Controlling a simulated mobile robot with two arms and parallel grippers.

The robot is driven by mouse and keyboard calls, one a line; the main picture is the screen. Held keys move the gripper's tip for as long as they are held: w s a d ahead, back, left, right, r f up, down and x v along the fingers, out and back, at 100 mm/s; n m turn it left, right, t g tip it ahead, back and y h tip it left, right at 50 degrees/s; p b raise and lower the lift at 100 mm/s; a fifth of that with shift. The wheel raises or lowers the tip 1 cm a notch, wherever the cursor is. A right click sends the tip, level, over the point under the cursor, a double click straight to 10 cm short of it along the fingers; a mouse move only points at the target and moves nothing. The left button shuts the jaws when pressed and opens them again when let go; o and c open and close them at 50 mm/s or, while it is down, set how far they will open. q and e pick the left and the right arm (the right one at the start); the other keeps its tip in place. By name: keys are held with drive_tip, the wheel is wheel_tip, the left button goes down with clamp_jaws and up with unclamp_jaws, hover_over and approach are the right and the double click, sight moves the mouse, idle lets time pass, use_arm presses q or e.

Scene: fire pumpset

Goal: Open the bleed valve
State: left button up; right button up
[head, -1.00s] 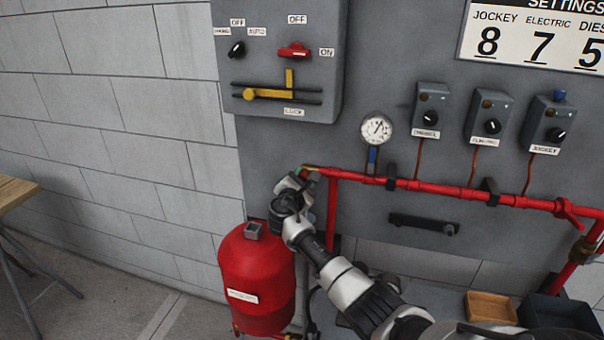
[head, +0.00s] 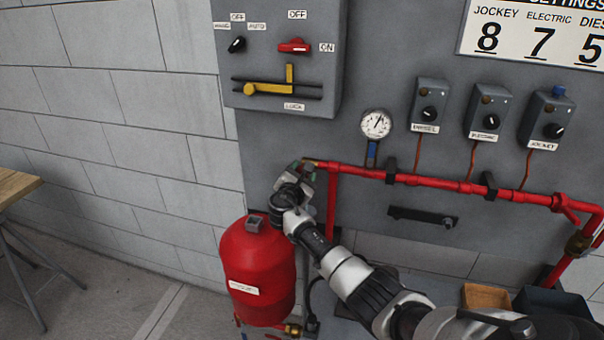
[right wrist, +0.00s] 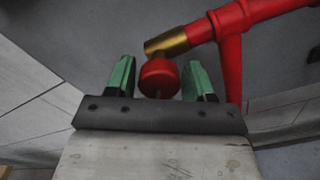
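The bleed valve shows in the right wrist view as a round red knob (right wrist: 157,77) under a brass fitting (right wrist: 167,42) at the end of the red pipe. In the head view the brass pipe end (head: 311,162) is partly visible, and my gripper hides the knob. My right gripper (right wrist: 159,80) has green fingers spread apart, one on each side of the knob. Narrow gaps show between knob and fingers, so it looks open and not clamped. In the head view the right gripper (head: 303,169) is at the pipe's left end. My left gripper is in neither view.
A red tank (head: 258,270) stands just below my right wrist. The red pipe (head: 430,186) runs right along the grey panel, below a pressure gauge (head: 376,124) and controller boxes. A control cabinet (head: 283,60) hangs above. A wooden table edge (head: 15,187) is at left.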

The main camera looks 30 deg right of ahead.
drive_tip(key=shift+o, duration=1)
drive_tip(key=b+v, duration=0.1)
drive_tip(key=v, duration=1)
drive_tip(key=shift+b, duration=0.35)
drive_tip(key=shift+w, duration=0.1)
